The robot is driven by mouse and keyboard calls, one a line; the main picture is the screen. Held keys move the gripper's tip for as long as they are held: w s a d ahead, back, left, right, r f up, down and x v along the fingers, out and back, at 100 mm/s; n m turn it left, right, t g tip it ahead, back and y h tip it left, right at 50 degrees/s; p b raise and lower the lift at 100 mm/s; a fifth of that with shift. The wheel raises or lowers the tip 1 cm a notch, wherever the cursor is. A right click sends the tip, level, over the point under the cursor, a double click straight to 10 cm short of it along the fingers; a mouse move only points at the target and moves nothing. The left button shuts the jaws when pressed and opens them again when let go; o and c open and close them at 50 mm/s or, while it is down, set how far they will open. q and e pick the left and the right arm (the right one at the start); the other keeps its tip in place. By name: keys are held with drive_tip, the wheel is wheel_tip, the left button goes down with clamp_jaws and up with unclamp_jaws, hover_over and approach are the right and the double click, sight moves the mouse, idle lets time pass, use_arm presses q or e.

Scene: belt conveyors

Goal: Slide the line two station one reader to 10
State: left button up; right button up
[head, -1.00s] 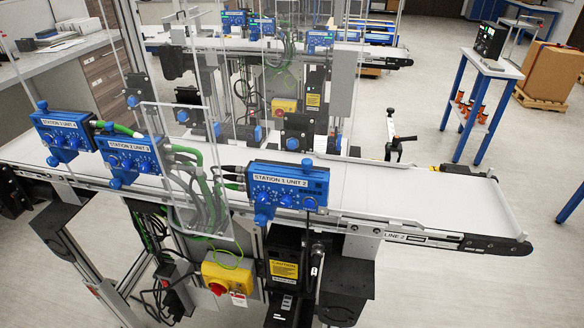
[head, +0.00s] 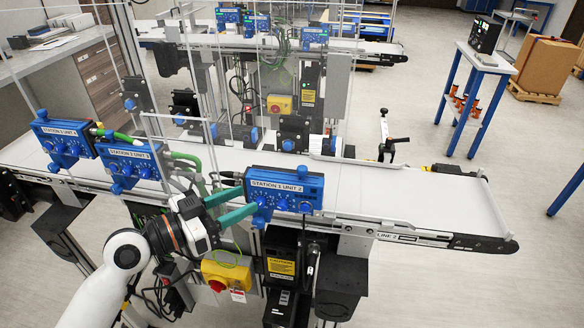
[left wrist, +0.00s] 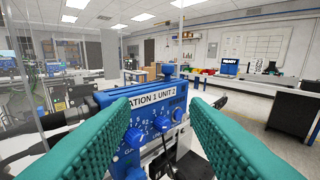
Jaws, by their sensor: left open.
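The blue reader labelled STATION 1 UNIT 2 (head: 292,188) sits on the near rail of the front conveyor (head: 405,195), whose frame is marked LINE 2. It has a row of blue knobs along its lower front. My left gripper (head: 246,202) comes in from the lower left, its teal fingers open and pointing at the reader's left half. In the left wrist view the reader (left wrist: 158,100) shows between and beyond the two spread fingers, with a knob on its top. I cannot tell whether the fingertips touch it. My right gripper is not in view.
Two more blue readers, station 2 (head: 130,162) and station 3 (head: 62,140), stand on the same rail to the left. Clear panels and green cables are close to my arm. A yellow box with a red button (head: 226,272) hangs below. The belt's right end is clear.

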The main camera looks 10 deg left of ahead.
sight(292, 173)
use_arm(q)
drive_tip(key=shift+m+h, duration=0.3)
drive_tip(key=shift+h, duration=0.1)
drive_tip(key=w+d+r+p, duration=0.1)
drive_tip(key=w+d, duration=0.1)
drive_tip(key=w+d+p, duration=0.2)
drive_tip(key=d, duration=0.1)
drive_tip(key=w+d+r+p, duration=0.1)
drive_tip(key=w+d+p, duration=0.1)
drive_tip(key=d, duration=0.1)
drive_tip(key=shift+w+d+r, duration=0.1)
drive_tip(key=shift+w+r, duration=0.2)
drive_tip(key=shift+r, duration=0.05)
drive_tip(key=shift+w+d+f+p, duration=0.2)
drive_tip(key=shift+w+d+p, duration=0.15)
drive_tip(key=shift+w+d, duration=0.15)
drive_tip(key=shift+c, duration=0.4)
clamp_jaws()
